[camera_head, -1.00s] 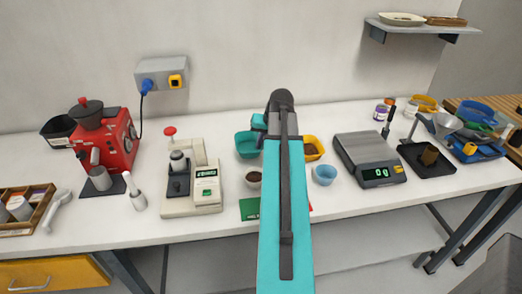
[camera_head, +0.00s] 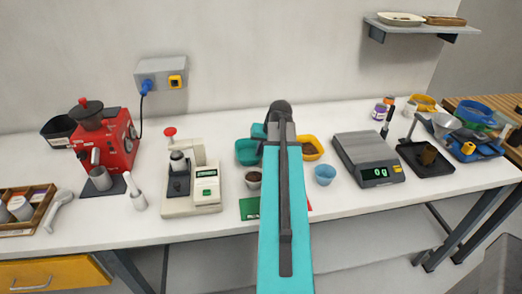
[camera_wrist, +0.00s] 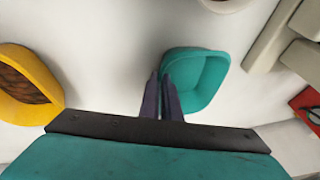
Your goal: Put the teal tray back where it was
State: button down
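The teal tray (camera_head: 247,153) is on the white bench left of my arm's end, behind a small brown-filled cup (camera_head: 254,181). In the wrist view the teal tray (camera_wrist: 203,78) lies just right of my gripper (camera_wrist: 160,76). The two dark fingers are close together at the tray's left wall, which appears to be pinched between them. The tray looks upright and empty. I cannot tell whether its base touches the bench. My arm hides the gripper in the head view.
A yellow tray (camera_head: 312,147) with brown contents and a blue cup (camera_head: 325,174) stand right of my arm. A white-and-green machine (camera_head: 193,190) is to the left, and a grey scale (camera_head: 367,158) is to the right. The bench in front of the blue cup is clear.

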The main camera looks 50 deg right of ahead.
jog(key=shift+f, duration=0.1)
jog(key=c, duration=2)
grip_release()
jog(key=d+b+v, duration=0.1)
jog(key=b+v, duration=0.1)
jog(key=v, duration=1)
jog(key=shift+a, duration=0.45)
